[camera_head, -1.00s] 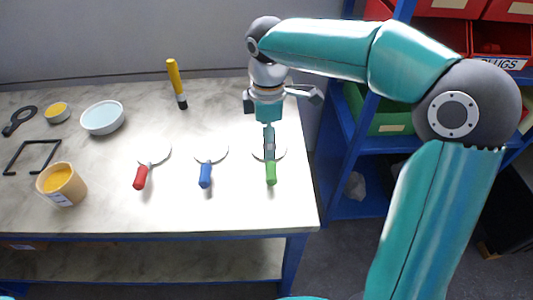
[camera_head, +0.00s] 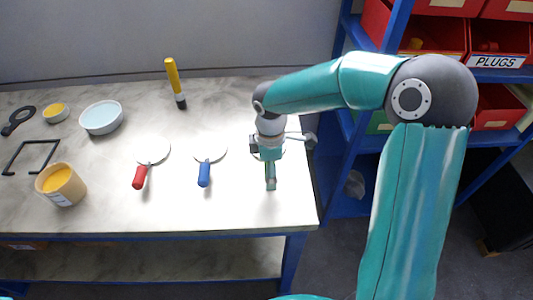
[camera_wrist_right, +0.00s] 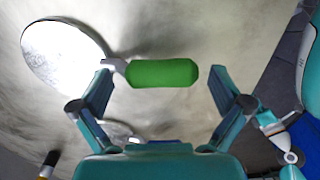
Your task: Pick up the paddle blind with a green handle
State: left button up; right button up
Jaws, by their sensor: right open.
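The paddle blind with a green handle (camera_wrist_right: 162,73) lies on the bench, its round pale disc (camera_wrist_right: 62,55) to the left in the wrist view. In the head view my right gripper and wrist hide it. My right gripper (camera_head: 270,186) points down over it near the bench's front right corner. In the wrist view the right gripper (camera_wrist_right: 161,82) is open, with one finger on each side, left and right, near the ends of the green handle. I cannot tell whether they touch it. My left gripper is not in view.
Paddle blinds with a blue handle (camera_head: 204,175) and a red handle (camera_head: 140,177) lie to the left. A blue shelf rack (camera_head: 345,150) stands right of the bench.

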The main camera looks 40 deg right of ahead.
jog(key=c, duration=1.8)
jog(key=shift+w, duration=0.1)
jog(key=shift+r, duration=0.15)
